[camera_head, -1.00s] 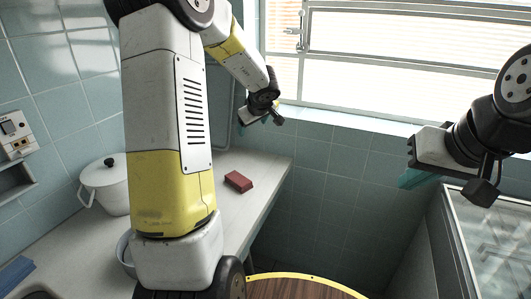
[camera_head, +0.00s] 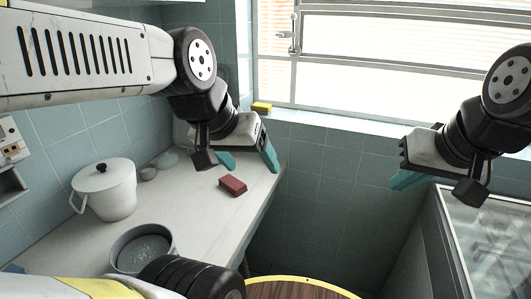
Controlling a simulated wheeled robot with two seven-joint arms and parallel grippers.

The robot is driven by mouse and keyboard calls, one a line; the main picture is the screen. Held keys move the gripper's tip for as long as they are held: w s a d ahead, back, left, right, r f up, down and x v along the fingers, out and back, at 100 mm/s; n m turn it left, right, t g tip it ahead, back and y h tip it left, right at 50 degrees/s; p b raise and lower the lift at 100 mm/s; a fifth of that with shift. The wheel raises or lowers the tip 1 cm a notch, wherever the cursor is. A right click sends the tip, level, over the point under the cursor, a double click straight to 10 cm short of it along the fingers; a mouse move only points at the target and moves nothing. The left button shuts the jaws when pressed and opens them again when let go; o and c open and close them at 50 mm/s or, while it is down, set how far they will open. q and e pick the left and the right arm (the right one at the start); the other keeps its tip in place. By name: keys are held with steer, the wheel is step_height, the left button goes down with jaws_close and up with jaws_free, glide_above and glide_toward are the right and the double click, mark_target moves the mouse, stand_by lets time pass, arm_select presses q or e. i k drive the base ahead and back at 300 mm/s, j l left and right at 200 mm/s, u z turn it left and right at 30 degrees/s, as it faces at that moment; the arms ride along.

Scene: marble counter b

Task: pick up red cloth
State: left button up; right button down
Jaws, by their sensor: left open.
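The red cloth (camera_head: 233,185) is a small, folded, brick-like block lying on the white counter near its right edge. My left gripper (camera_head: 246,163) is above and slightly behind the cloth in the picture. Its teal fingers are spread apart with nothing between them, and it does not appear to touch the cloth. My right gripper (camera_head: 407,180) is at the right, in front of the tiled wall and far from the cloth. Its teal fingertip shows side-on, so its opening is unclear.
A white lidded pot (camera_head: 107,190) and a grey round pan (camera_head: 141,248) stand on the counter (camera_head: 190,212) to the left. Small bowls (camera_head: 166,159) sit at the back. A yellow sponge (camera_head: 262,107) lies on the window sill. A glass-topped unit (camera_head: 490,245) is at right.

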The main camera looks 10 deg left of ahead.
mark_target(233, 185)
steer(key=i+l+u, duration=0.15)
steer(key=i+u, duration=0.15)
steer(key=u, duration=0.15)
steer(key=i+l+u, duration=0.2)
steer(key=u, duration=0.2)
steer(key=i+l, duration=0.05)
steer(key=i, duration=0.05)
